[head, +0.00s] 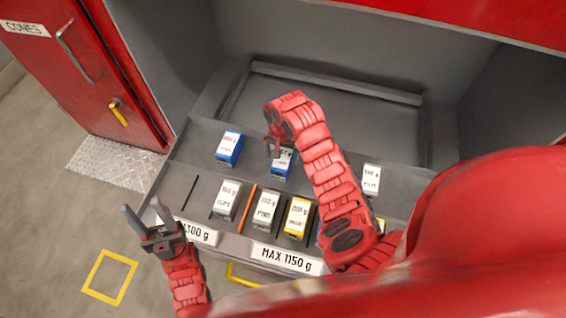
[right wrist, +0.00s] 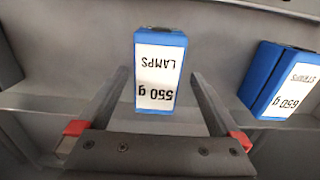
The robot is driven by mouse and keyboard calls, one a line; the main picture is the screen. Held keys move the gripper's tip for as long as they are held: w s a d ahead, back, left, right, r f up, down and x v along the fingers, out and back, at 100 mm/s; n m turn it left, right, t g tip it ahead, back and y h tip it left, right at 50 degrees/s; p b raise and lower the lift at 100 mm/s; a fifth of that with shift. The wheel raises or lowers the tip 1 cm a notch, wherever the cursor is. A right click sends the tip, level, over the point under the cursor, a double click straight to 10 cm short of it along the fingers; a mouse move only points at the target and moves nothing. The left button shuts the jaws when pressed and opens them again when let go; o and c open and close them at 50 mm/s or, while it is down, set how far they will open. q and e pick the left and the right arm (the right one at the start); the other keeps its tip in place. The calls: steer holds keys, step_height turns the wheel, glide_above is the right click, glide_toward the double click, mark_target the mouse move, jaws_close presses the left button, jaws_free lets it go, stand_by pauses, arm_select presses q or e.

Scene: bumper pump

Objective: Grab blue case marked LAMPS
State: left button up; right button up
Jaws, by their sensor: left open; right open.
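The blue case marked LAMPS, 550 g, (right wrist: 160,72) stands on the grey shelf with its white label up; in the head view the blue case (head: 282,165) is partly hidden by my right gripper (head: 272,147). In the right wrist view my right gripper (right wrist: 158,85) is open, with one finger on either side of the case and gaps showing between. I cannot tell how far down the fingers reach. My left gripper (head: 155,222) is open and empty at the front left, away from the case.
A second blue case (head: 229,149), 650 g, stands to the left, also in the right wrist view (right wrist: 282,82). White cases (head: 227,199) and a yellow case (head: 297,216) stand in a front row with dividers. A grey case (head: 371,179) stands right. A red CONES locker (head: 85,70) is at left.

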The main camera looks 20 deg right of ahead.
mark_target(283, 157)
steer(key=shift+f+p, duration=0.2)
steer(key=shift+p, duration=0.2)
steer(key=f, duration=0.1)
steer(key=f+p, duration=0.1)
steer(key=f, duration=0.1)
steer(key=shift+d, duration=0.25)
steer(key=shift+f+p, duration=0.35)
steer(key=shift+f, duration=0.35)
jaws_close()
